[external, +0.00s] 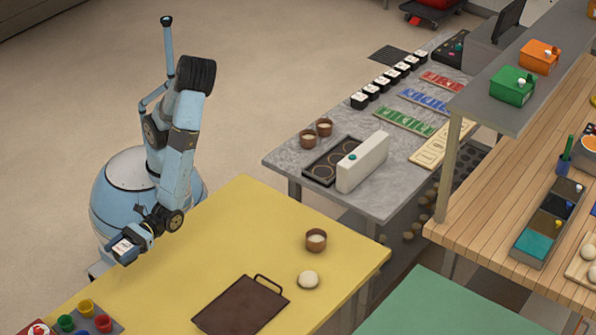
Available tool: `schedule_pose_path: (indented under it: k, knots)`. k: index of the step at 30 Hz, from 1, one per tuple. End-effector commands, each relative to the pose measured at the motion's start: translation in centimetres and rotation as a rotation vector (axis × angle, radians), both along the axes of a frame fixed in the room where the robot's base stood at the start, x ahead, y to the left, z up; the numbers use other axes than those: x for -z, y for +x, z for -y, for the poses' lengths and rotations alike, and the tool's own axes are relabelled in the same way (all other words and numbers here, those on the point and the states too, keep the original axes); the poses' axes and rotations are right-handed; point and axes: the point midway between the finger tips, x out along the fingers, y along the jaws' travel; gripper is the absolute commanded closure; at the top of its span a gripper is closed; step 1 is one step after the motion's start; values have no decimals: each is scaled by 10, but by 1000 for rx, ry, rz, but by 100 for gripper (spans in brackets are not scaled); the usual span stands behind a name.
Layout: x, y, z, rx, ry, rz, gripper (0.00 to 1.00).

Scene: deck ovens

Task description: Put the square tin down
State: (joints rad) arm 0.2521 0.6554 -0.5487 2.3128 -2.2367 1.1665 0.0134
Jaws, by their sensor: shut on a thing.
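My gripper (128,243) is over the left edge of the yellow table (205,235), at the end of my bent-down arm. It is shut on a small boxy thing with a pale top and dark sides, which I take to be the square tin (123,247). The tin is small in this view and partly covered by the fingers. I cannot tell whether its underside touches the table or hangs just above it.
On the yellow table are a dark brown tray with a handle (243,306), a brown cup (316,240), a pale round dough ball (308,280) and a holder with coloured pegs (85,322). The table's middle is clear. A grey stone counter (290,160) stands behind.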

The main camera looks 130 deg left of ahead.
Motion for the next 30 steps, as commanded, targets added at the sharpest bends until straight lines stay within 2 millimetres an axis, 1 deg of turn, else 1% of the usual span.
schedule_pose_path:
  k: [1, 5, 12, 15, 25, 30]
  knots:
    - [5, 8, 8, 0, -1, -1, 70]
    - [17, 26, 26, 0, -1, 0, 70]
    - [50, 45, 45, 0, 0, -2, 70]
    - [61, 51, 52, 0, 0, -1, 70]
    - [76, 60, 61, 0, 0, 0, 70]
    - [99, 60, 60, 1, 1, -2, 70]
